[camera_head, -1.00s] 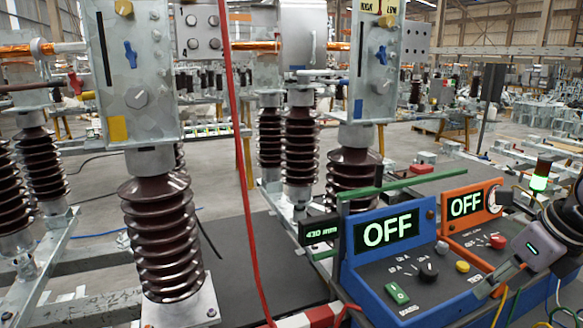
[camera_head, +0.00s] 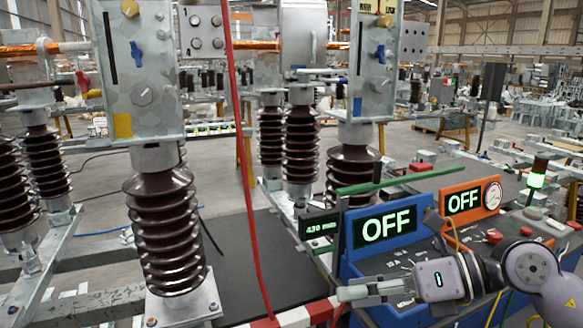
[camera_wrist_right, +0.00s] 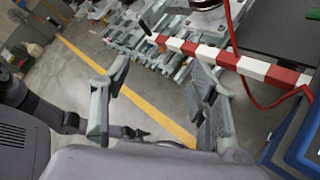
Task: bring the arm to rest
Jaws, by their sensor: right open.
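My right gripper (camera_head: 366,290) reaches in from the lower right in the head view. It hangs in front of the blue control box (camera_head: 357,272), which has a lit OFF display, and hides much of its sloped panel. In the right wrist view the fingers of the right gripper (camera_wrist_right: 158,105) stand wide apart with nothing between them. Below them show the grey floor and a yellow floor line (camera_wrist_right: 140,97).
A red and white striped bar (camera_head: 295,318) runs near the gripper, with a red cable (camera_head: 240,150) hanging beside it. An orange box (camera_head: 468,203) with OFF stands behind the blue one. Brown ribbed insulators (camera_head: 165,235) stand at left.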

